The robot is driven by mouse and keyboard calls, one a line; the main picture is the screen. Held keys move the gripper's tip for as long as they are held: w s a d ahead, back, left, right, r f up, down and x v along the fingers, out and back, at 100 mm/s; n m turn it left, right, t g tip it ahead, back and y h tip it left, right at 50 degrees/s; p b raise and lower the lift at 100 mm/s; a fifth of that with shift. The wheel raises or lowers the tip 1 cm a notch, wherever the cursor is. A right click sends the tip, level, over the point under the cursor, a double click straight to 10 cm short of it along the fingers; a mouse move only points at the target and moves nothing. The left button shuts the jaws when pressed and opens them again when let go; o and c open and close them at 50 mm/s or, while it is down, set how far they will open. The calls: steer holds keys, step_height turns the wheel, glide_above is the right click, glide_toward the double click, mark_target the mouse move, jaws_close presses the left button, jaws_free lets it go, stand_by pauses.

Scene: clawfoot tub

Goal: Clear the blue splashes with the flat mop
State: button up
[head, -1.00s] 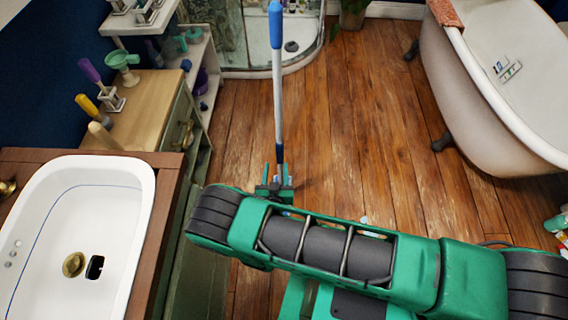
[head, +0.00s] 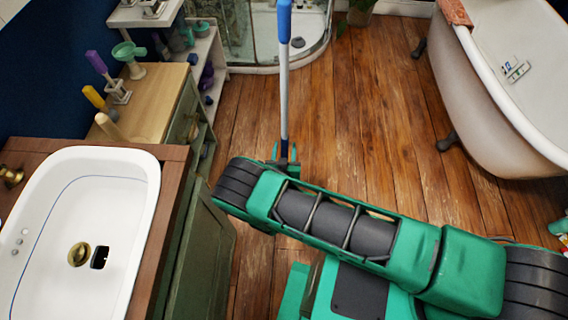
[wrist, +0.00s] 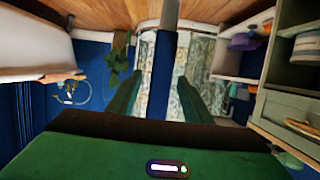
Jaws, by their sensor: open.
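The flat mop's long handle (head: 284,75) stands nearly upright over the wooden floor, with a blue grip on top, a pale pole and a dark blue lower section. In the wrist view the dark blue handle section (wrist: 163,75) passes between my two green fingers. My gripper (head: 284,155) is open around the handle, with visible gaps on both sides. The mop's head is hidden behind my gripper and arm. I see no blue splashes on the visible floor; my arm covers part of it.
A white sink (head: 85,215) and green cabinet stand at left, beside a wooden-topped unit (head: 150,100) and shelves. A clawfoot tub (head: 470,80) stands at right, a glass shower (head: 255,35) at the back. The floor (head: 370,120) between is clear.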

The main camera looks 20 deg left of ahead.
stand_by(0.9)
jaws_close()
stand_by(0.9)
steer(key=c, duration=0.8)
jaws_free()
jaws_close()
steer(key=shift+w, duration=0.1)
stand_by(0.4)
